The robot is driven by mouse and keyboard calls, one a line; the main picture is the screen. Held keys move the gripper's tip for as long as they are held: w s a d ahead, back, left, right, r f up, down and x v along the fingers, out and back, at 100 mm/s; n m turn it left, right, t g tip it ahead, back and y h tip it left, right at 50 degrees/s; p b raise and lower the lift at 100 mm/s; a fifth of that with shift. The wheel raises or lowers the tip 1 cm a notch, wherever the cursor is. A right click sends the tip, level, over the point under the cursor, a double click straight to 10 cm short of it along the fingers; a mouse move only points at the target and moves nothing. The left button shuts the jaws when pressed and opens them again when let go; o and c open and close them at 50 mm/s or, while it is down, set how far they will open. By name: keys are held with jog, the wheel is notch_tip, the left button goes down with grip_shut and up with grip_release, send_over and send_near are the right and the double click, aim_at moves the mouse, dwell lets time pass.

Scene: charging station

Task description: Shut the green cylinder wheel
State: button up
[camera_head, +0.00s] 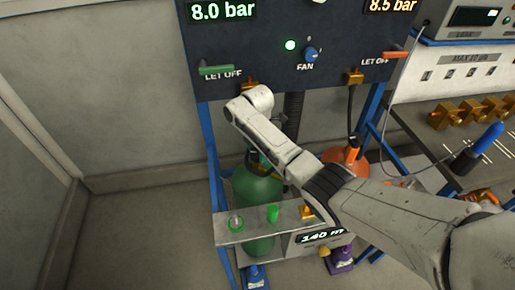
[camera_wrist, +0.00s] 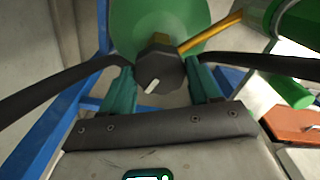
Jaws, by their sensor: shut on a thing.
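The green cylinder (camera_head: 257,195) stands in the blue frame below the left side of the panel. Its wheel (camera_wrist: 160,72) is a dark faceted knob with a white mark, seen in the wrist view in front of the green cylinder top (camera_wrist: 135,20). My gripper (camera_wrist: 161,84) is shut on the wheel, with one teal finger on each side of it. In the head view my arm hides the wheel and most of the gripper. A brass fitting (camera_wrist: 212,32) runs from beside the wheel to the upper right.
An orange cylinder (camera_head: 352,167) stands to the right, partly behind my arm. The panel above has a green lever (camera_head: 217,70) and an orange lever (camera_head: 394,54). The floor at left is clear.

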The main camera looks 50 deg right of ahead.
aim_at(257, 152)
jog(key=m+p, duration=0.1)
jog(key=m, duration=0.2)
jog(key=shift+m, duration=0.4)
jog(key=m, duration=0.3)
jog(key=shift+m+p, duration=0.3)
jog(key=m, duration=0.5)
jog(key=shift+m+p, duration=0.3)
jog(key=shift+m, duration=0.4)
jog(key=o, duration=1.1)
jog(key=shift+c, duration=0.2)
notch_tip(257, 152, up, 11)
